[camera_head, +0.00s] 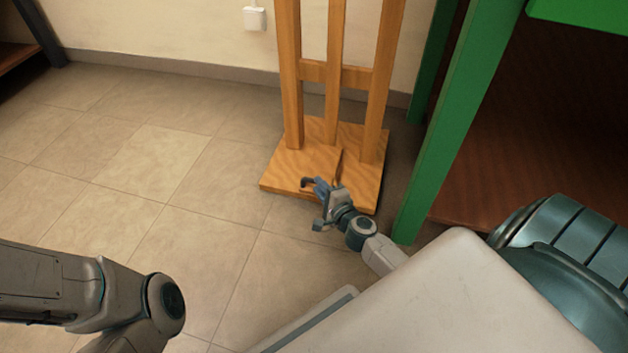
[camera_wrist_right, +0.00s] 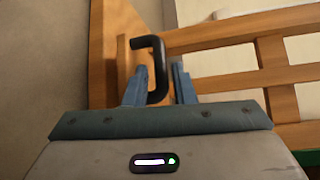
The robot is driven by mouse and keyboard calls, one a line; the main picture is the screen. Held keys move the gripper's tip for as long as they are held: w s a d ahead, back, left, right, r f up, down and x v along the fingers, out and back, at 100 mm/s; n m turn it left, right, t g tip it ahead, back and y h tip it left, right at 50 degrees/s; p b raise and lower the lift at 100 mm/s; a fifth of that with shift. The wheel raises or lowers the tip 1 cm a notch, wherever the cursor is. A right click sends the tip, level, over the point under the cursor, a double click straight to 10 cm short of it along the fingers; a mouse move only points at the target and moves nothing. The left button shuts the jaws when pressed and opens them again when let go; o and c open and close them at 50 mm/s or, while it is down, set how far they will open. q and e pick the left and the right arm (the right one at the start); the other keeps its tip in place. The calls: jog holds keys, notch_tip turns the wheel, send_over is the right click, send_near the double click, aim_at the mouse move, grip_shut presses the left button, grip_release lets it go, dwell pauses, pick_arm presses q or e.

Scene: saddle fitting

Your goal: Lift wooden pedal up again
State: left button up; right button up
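The wooden stand has a flat board at its foot, split by a dark line; its left part (camera_head: 298,165) bears a black handle (camera_head: 306,182) near the front edge. I take this part for the pedal, lying low near the floor. My right gripper (camera_head: 321,189) is at the handle. In the right wrist view, the black C-shaped handle (camera_wrist_right: 160,65) lies between my two blue fingers (camera_wrist_right: 159,88), with a visible gap beside the right finger. The fingers look open around it. My left gripper is out of view; only part of that arm shows.
Upright wooden posts (camera_head: 289,75) with a crossbar rise from the board. A green frame (camera_head: 445,120) with a brown shelf stands close on the right. Tiled floor (camera_head: 130,170) is free on the left. A wall with a white socket (camera_head: 254,18) is behind.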

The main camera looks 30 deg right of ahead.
jog(key=shift+w+d+f, duration=0.1)
jog(key=shift+w+f, duration=0.05)
jog(key=shift+w, duration=0.8)
jog(key=shift+w+d+f, duration=0.1)
jog(key=shift+w+f, duration=0.05)
jog(key=shift+w, duration=0.75)
jog(key=shift+a, duration=0.1)
